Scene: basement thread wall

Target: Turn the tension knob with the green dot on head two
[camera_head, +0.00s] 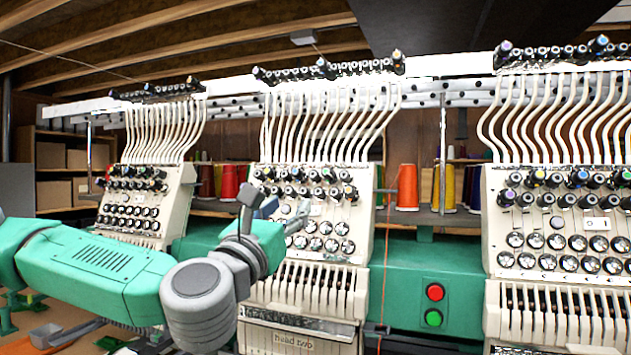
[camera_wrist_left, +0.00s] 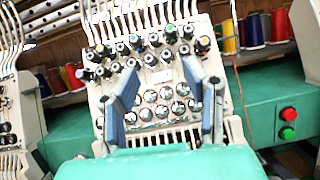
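Head two (camera_head: 295,342) is the cream middle machine head, with its name on a lower plate. It also fills the middle of the left wrist view (camera_wrist_left: 105,112). Rows of black tension knobs (camera_head: 318,175) cross its upper panel, above rows of silver-faced dials (camera_head: 327,228). My left gripper (camera_head: 259,201) is in front of the panel's left part. In the left wrist view its two blue-grey fingers (camera_wrist_left: 163,72) are apart with nothing held between them. My right gripper is not in view.
Similar heads stand at left (camera_head: 140,212) and right (camera_head: 520,285). A green beam (camera_head: 400,270) between heads carries a red button (camera_head: 435,292) and a green button (camera_head: 433,318). Thread cones (camera_head: 407,188) stand behind. White thread tubes (camera_head: 330,125) rise above head two.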

